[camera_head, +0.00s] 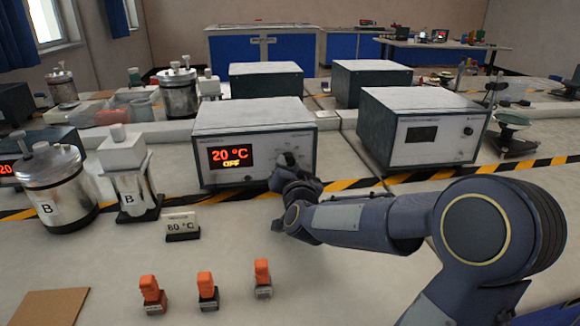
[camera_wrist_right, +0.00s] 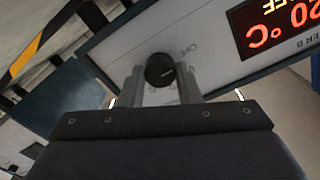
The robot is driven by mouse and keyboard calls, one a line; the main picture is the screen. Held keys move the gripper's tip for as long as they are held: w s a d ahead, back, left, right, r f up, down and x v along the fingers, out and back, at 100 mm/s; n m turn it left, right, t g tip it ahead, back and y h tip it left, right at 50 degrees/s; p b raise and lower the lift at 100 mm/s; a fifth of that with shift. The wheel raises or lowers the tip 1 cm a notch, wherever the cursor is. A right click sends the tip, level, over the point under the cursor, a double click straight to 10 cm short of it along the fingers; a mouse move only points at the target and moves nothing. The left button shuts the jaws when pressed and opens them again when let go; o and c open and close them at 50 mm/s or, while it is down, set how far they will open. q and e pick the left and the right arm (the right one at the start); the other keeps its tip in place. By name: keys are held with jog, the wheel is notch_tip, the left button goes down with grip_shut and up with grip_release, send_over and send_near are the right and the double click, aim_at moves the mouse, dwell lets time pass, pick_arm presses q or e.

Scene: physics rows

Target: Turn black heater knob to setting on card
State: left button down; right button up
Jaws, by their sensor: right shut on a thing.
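The heater (camera_head: 254,140) is a white-fronted box whose display (camera_head: 231,156) reads 20 °C and OFF in the head view. Its black knob (camera_wrist_right: 159,70) shows in the right wrist view, with a pale mark on its face. My right gripper (camera_head: 287,172) is at the heater's front, shut on the knob, with one finger on each side of it in the wrist view (camera_wrist_right: 162,82). The arm hides most of the knob in the head view. The small setting card (camera_head: 181,225) stands in front of the heater; its first digit looks like 6 or 8. My left gripper is not in view.
A metal vessel marked B (camera_head: 55,195) and a smaller metal container (camera_head: 130,185) stand at the left. Several orange-topped items (camera_head: 206,288) stand near the front. A second white-fronted box (camera_head: 420,130) is at the right. Striped tape (camera_head: 350,184) crosses the bench.

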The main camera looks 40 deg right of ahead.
jog(key=shift+f+m+b, duration=0.15)
jog(key=shift+m+b, duration=0.65)
jog(key=shift+b, duration=0.15)
jog(key=m+b, duration=0.2)
jog(key=m, duration=0.1)
jog(key=shift+b, duration=0.4)
jog(key=m+b, duration=0.2)
jog(key=m, duration=0.2)
jog(key=m+b, duration=0.2)
jog(key=m, duration=0.1)
jog(key=shift+m+b, duration=0.35)
jog(key=shift+m, duration=0.05)
jog(key=m+b, duration=0.4)
jog(key=m, duration=0.3)
jog(key=m+b, duration=0.1)
jog(key=m, duration=0.2)
jog(key=shift+m+b, duration=0.3)
jog(key=shift+b, duration=0.05)
jog(key=shift+m+y+b, duration=0.3)
jog(key=shift+m+b, duration=0.45)
jog(key=shift+m, duration=0.85)
